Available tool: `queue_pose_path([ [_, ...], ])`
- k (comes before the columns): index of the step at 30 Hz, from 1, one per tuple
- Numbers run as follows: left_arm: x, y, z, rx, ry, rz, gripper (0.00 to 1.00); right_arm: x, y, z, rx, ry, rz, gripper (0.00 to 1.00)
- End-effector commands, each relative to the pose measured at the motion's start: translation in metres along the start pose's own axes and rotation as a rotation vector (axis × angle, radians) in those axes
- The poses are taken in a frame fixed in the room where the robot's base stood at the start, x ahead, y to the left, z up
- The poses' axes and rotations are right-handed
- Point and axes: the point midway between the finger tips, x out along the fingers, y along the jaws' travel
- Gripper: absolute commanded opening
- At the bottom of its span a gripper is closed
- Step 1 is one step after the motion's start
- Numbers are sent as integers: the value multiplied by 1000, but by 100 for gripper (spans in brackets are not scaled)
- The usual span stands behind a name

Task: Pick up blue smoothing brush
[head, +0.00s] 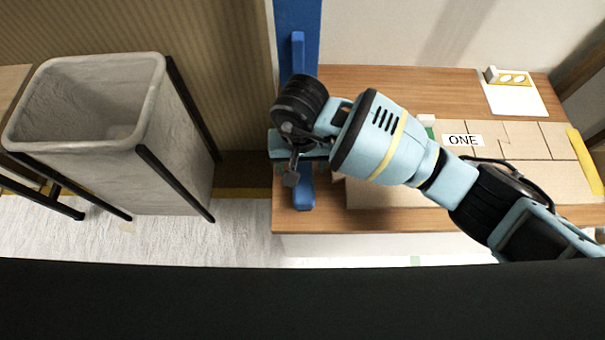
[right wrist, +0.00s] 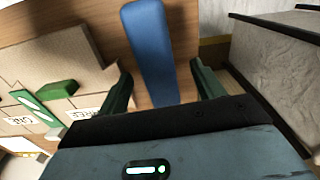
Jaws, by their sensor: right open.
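The blue smoothing brush (head: 304,196) lies along the left end of the wooden table. In the right wrist view, the gripper (right wrist: 163,88) is open. The long blue brush (right wrist: 150,45) runs between its two dark green fingers, with gaps on both sides. My left gripper is not in view.
The wooden table (head: 350,80) carries brown cardboard pieces (head: 525,150), a "ONE" label (head: 462,140) and a yellow item (head: 585,160) at the right. A grey bin (head: 150,170) in a black frame stands left of the table, with floor between. A blue upright panel (head: 312,40) is behind.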

Motion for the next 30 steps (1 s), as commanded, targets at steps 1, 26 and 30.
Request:
queue_pose_path([
  [1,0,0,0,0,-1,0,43,0,0,0,0,1,-1,67],
  [26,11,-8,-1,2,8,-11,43,51,4,2,0,1,-1,59],
  [30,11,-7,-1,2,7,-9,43,51,4,2,0,1,-2,41],
])
